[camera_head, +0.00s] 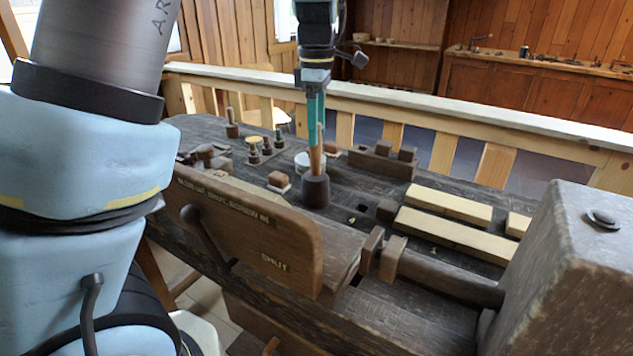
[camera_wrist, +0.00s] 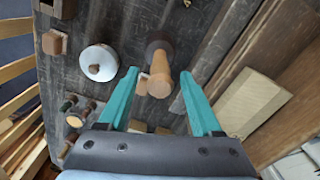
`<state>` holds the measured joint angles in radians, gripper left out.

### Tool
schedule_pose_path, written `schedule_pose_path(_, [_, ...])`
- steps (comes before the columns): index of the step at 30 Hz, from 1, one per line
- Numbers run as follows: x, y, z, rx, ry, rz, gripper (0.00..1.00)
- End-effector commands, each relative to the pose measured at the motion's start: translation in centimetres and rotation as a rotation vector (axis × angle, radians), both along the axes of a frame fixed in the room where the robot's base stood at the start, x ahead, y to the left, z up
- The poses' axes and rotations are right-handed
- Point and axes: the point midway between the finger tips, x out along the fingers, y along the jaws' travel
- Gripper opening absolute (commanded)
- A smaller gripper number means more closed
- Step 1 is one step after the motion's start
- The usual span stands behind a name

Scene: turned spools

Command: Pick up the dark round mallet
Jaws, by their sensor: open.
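The dark round mallet (camera_head: 316,191) stands upright on the workbench, its dark head down and its pale wooden handle pointing up. My gripper (camera_head: 316,118) is directly above it, pointing down, with teal fingers around the upper part of the handle. In the wrist view the mallet (camera_wrist: 155,45) shows its handle end toward the camera. My gripper (camera_wrist: 159,74) is open there, one finger on each side of the handle, with visible gaps. Whether the fingers touch the handle is not visible in the head view.
A white round lidded pot (camera_wrist: 99,62) stands close to the mallet. A dark wooden block rack (camera_head: 382,164) and pale planks (camera_head: 455,234) lie to the right. A smaller handled tool (camera_head: 232,130) stands behind left. A wooden board (camera_head: 240,225) rises in front.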

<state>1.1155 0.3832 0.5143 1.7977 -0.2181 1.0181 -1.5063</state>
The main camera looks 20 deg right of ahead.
Motion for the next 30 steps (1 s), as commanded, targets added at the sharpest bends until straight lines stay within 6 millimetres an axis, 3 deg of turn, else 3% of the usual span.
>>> schedule_pose_path(5, [0.0, 0.1, -1.2, 0.002, 0.001, 0.000, 0.66])
schedule_pose_path(15, [0.1, 0.3, -5.6, 0.002, 0.001, 0.000, 0.66])
schedule_pose_path(23, [0.1, 0.3, -5.9, -0.001, -0.001, -0.001, 0.66])
schedule_pose_path(30, [0.1, 0.3, -5.9, -0.001, -0.001, -0.001, 0.41])
